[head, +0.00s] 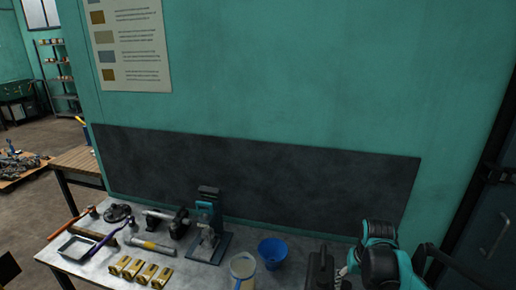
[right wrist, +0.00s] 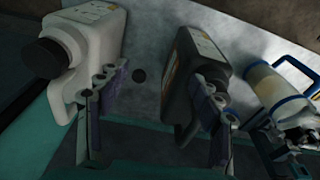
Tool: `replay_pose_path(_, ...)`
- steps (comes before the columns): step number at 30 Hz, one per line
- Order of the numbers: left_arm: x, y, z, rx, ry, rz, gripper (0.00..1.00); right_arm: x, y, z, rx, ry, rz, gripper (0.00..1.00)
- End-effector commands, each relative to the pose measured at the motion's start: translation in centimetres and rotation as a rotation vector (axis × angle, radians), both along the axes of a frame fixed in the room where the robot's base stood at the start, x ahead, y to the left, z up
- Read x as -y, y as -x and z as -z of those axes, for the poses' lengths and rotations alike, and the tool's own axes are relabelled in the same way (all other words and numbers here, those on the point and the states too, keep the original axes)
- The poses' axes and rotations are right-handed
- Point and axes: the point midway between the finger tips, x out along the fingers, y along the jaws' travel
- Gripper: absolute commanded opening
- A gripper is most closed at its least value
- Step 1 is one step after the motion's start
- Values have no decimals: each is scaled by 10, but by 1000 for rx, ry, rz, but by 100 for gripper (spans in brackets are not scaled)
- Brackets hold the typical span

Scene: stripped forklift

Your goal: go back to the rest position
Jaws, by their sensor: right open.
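My right arm, teal and black, rises at the lower right of the head view. My right gripper (right wrist: 155,115) shows in the right wrist view with its two fingers wide apart and nothing held between them. A dark jug (right wrist: 192,75) stands just behind the right-hand finger, which hides part of it; I cannot tell if they touch. A white jug (right wrist: 90,40) with a black cap is behind the left-hand finger. My left gripper is not in view.
The grey workbench (head: 100,262) holds a blue funnel (head: 272,252), a pale-topped container (head: 243,266), a teal-and-black press (head: 208,225), brass parts (head: 140,271), a shallow tray (head: 76,247) and hand tools. A dark backboard (head: 250,175) and teal wall stand behind.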

Motion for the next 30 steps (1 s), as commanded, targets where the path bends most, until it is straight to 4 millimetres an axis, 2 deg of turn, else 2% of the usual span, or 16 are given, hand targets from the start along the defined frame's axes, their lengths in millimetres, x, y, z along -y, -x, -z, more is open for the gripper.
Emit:
replay_pose_path(5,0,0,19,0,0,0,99,-25,28,-4,84,16,-39,66)
replay_pose_path(9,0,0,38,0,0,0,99,-50,61,-3,186,30,-81,66)
replay_pose_path(18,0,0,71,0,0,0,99,-91,125,26,399,43,-163,66)
replay_pose_path(24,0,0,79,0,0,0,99,-101,142,39,469,43,-188,66)
replay_pose_path(30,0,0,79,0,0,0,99,-102,144,40,481,44,-192,66)
